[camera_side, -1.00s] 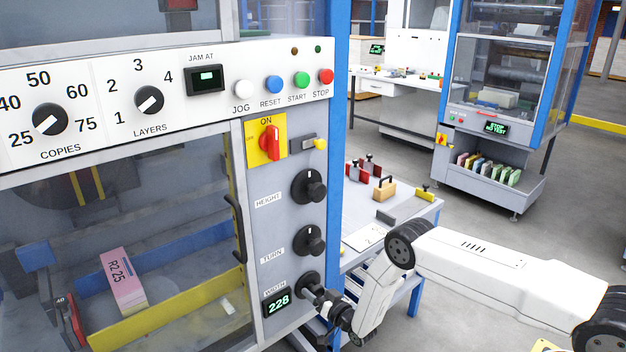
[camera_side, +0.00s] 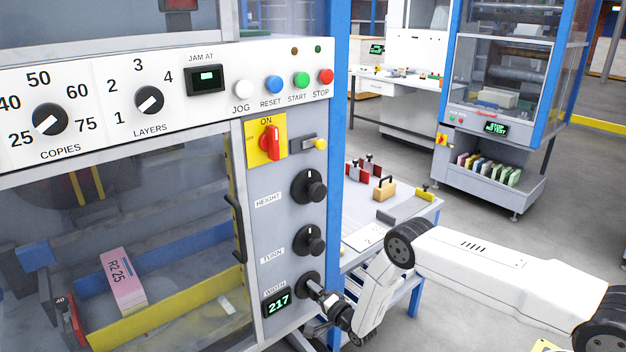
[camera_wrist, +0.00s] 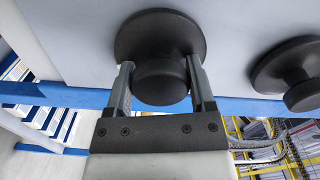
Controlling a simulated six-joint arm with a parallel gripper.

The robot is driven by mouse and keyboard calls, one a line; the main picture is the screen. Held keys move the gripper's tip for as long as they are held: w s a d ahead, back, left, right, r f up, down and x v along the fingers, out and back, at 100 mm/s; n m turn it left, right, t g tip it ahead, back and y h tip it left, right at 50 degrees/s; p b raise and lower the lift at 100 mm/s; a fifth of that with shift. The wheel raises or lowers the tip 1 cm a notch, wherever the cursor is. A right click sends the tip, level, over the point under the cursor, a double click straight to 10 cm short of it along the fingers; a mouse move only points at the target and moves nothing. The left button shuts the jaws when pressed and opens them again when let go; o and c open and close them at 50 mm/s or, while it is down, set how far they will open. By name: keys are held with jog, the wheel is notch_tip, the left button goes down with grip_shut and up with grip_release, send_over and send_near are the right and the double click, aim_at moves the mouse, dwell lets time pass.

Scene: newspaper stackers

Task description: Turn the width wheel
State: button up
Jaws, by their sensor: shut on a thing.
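The width wheel (camera_side: 306,284) is a black round handwheel with a hub, lowest in the column on the grey panel. My gripper (camera_side: 324,297) is shut on its hub, coming from the lower right. In the wrist view the two fingers of my gripper (camera_wrist: 161,88) sit on either side of the hub of the width wheel (camera_wrist: 160,36). The green width display (camera_side: 278,303) beside the wheel reads 217. Part of the wheel is hidden behind my gripper in the side view.
The turn wheel (camera_side: 309,240) and height wheel (camera_side: 307,187) are above on the same panel. A red switch (camera_side: 270,143) sits higher up. Behind the clear door, a pink bundle (camera_side: 123,280) lies between blue and yellow rails. A bench (camera_side: 410,215) stands behind my arm.

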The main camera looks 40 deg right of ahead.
jog(key=m, duration=0.6)
jog(key=shift+m, duration=0.3)
dwell(0.4)
jog(key=o, duration=1.2)
jog(key=shift+r, duration=0.1)
jog(key=shift+s, duration=0.15)
jog(key=shift+s, duration=3.8)
